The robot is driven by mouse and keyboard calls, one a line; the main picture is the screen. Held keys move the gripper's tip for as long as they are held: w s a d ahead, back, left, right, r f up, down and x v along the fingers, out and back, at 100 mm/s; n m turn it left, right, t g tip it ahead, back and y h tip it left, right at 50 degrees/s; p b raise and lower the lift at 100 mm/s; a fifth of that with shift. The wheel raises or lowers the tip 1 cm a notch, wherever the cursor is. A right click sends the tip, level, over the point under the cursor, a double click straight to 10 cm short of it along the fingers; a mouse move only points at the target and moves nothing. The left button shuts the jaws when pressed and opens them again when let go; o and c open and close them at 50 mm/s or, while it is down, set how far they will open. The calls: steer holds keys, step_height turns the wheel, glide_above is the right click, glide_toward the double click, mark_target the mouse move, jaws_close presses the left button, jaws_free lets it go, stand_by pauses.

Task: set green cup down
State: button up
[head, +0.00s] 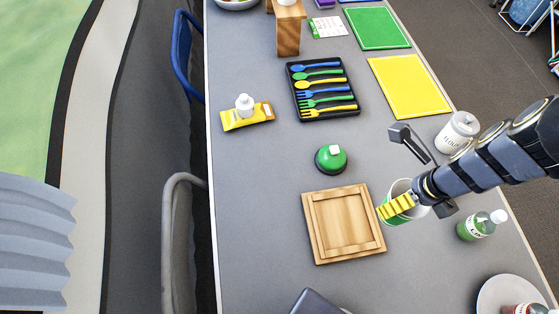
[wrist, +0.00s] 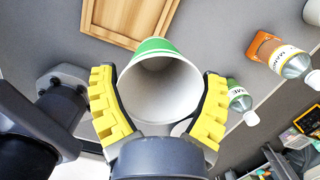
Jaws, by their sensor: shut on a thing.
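The green cup (wrist: 158,88) is white inside with a green band, and it sits between the yellow finger pads of my gripper (wrist: 158,112) in the wrist view. The pads are shut on its sides and the cup's open mouth faces the wrist camera. In the head view my gripper (head: 397,206) holds the cup (head: 405,190) just right of the wooden square tray (head: 313,225). The fingers hide part of the cup. I cannot tell whether its base touches the table.
A green round-based object (head: 330,158) stands behind the tray. A green-labelled bottle (head: 478,226) and a white canister (head: 457,132) stand to the right. A plate (head: 490,292) is at the front right. The black cutlery tray (head: 291,88) lies farther back. Grey table (head: 265,200) is bare left of the tray.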

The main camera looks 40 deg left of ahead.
steer(key=s+a+n, duration=0.3)
steer(key=a+n, duration=0.2)
steer(key=a, duration=0.7)
steer(key=shift+s+r, duration=0.15)
steer(key=shift+r, duration=0.05)
steer(key=s+a+n, duration=0.1)
steer(key=s+a, duration=0.1)
steer(key=a, duration=0.1)
steer(key=s+a+n, duration=0.2)
steer(key=s+a, duration=0.1)
steer(key=s+a+n, duration=0.2)
steer(key=s+a, duration=0.1)
steer(key=shift+a+r+g, duration=0.2)
steer(key=shift+a+g, duration=0.15)
steer(key=shift+g, duration=0.05)
steer(key=shift+w+a+f, duration=1.1)
steer(key=shift+a+f, duration=1)
steer(key=shift+f, duration=0.05)
steer(key=shift+w+a+f, duration=1.05)
steer(key=shift+a+f, duration=1.05)
steer(key=shift+f, duration=0.1)
steer(key=shift+w+a+f, duration=1.1)
steer(key=shift+a+f, duration=1)
steer(key=shift+f, duration=0.05)
